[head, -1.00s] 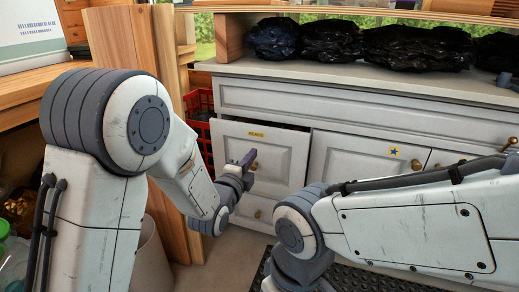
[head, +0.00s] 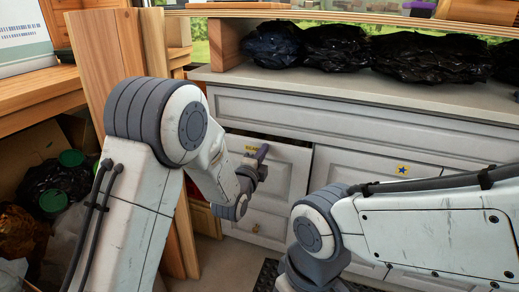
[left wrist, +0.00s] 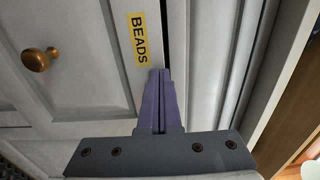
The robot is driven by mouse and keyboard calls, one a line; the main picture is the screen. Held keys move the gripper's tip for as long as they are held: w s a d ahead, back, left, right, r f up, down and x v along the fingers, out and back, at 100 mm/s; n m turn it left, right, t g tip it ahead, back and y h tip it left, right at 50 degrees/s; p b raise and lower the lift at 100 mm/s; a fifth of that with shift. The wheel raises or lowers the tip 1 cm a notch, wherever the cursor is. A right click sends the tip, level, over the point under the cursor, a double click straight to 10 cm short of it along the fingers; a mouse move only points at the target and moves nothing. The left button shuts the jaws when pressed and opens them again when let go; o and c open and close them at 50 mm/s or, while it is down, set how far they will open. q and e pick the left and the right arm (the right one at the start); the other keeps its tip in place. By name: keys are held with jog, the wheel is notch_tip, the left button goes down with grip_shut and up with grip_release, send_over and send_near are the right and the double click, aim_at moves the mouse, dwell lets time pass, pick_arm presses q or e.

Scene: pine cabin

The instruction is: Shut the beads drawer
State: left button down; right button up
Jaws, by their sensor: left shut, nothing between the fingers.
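The beads drawer (head: 286,172) is a pale grey panel front with a yellow BEADS label (left wrist: 138,38), in the grey cabinet. A dark gap shows along its top edge, so it stands slightly open. Its brass knob (left wrist: 37,60) shows in the left wrist view. My left gripper (head: 263,152) is shut and empty, in front of the drawer front near its top edge. In the left wrist view its purple fingertips (left wrist: 160,75) are beside the label; I cannot tell whether they touch. My right arm crosses the lower right; its gripper is out of view.
Black bags (head: 335,45) lie on the cabinet's countertop (head: 300,88). A cabinet door with a blue star label (head: 403,169) is right of the drawer. A wooden post (head: 95,60) stands at left. A lower drawer (head: 255,226) is under the beads drawer.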

aim_at(269, 142)
pick_arm(q)
jog(key=shift+d, duration=0.1)
jog(key=x, duration=0.4)
jog(key=shift+w+d, duration=0.25)
jog(key=shift+w+a+r, duration=0.1)
jog(key=shift+w+a, duration=0.1)
jog(key=shift+a, duration=0.1)
pick_arm(e)
jog(key=shift+w+d+f, duration=0.1)
jog(key=shift+w, duration=0.3)
pick_arm(q)
jog(key=shift+d+r, duration=0.1)
jog(key=shift+d, duration=0.05)
pick_arm(e)
jog(key=shift+d, duration=0.2)
pick_arm(q)
jog(key=shift+s, duration=0.15)
pick_arm(e)
jog(key=shift+s, duration=0.1)
